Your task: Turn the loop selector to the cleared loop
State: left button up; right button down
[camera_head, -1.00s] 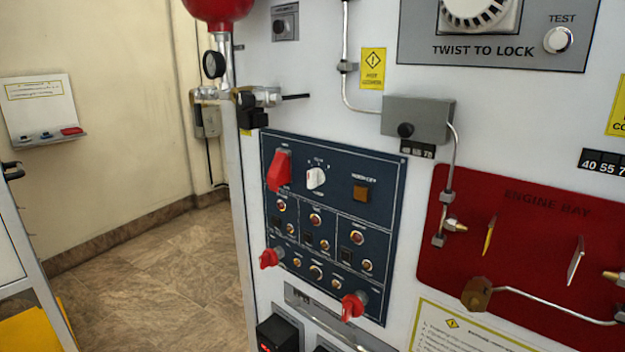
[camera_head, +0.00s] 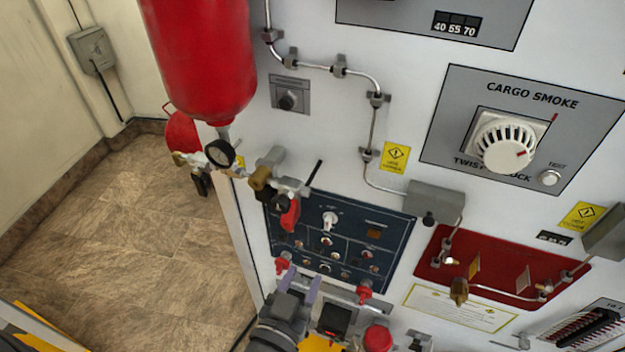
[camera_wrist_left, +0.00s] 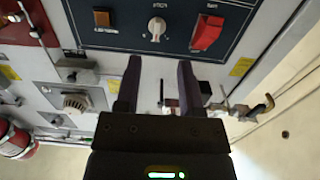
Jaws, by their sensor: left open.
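The loop selector (camera_head: 330,219) is a small white rotary knob at the top middle of the dark blue panel (camera_head: 395,222). It also shows in the left wrist view (camera_wrist_left: 156,28), with a small red mark on it. My left gripper (camera_head: 301,281) is at the panel's lower edge in the head view, below the selector. In the wrist view its two fingers (camera_wrist_left: 159,66) are apart, with nothing between them, and the selector lies beyond their tips. The gripper is not touching the selector. My right gripper is not in view.
A red guarded switch (camera_head: 290,214) and an amber button (camera_head: 374,233) flank the selector. Red knobs (camera_head: 365,290) stick out along the panel's bottom. A red bottle (camera_head: 203,60) with a gauge (camera_head: 219,153) and valve hangs at the upper left.

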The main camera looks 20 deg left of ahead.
aim_at(327, 225)
pick_arm(q)
jog(key=w, duration=0.3)
jog(key=w+r, duration=0.1)
jog(key=w, duration=0.5)
jog(key=shift+d+r, duration=0.3)
jog(key=shift+w+d, duration=0.1)
jog(key=shift+w, duration=0.45)
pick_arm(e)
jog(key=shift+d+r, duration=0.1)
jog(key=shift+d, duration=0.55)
pick_arm(q)
grip_shut()
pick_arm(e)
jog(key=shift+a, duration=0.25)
